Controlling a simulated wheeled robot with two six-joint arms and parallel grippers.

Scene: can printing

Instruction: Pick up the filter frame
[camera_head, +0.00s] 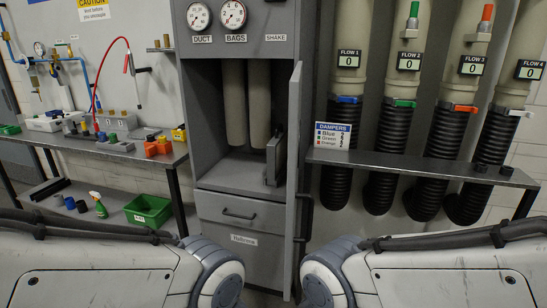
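A thin dark grey panel (276,158) stands upright on the floor of the open grey cabinet, at its right side close to the open door. It may be the filter frame, but I cannot tell for sure; no other frame-like thing stands out. Two tan filter bags (247,105) hang behind and to the left of it. My two arms show at the bottom left and bottom right, well in front of the cabinet. Neither of my grippers is in view.
The cabinet door (295,170) stands open at the right of the opening, edge toward me. A drawer (240,211) is shut below. A workbench (150,157) with small blocks is at left, a green crate (148,210) under it. A shelf (420,167) crosses several black hoses at right.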

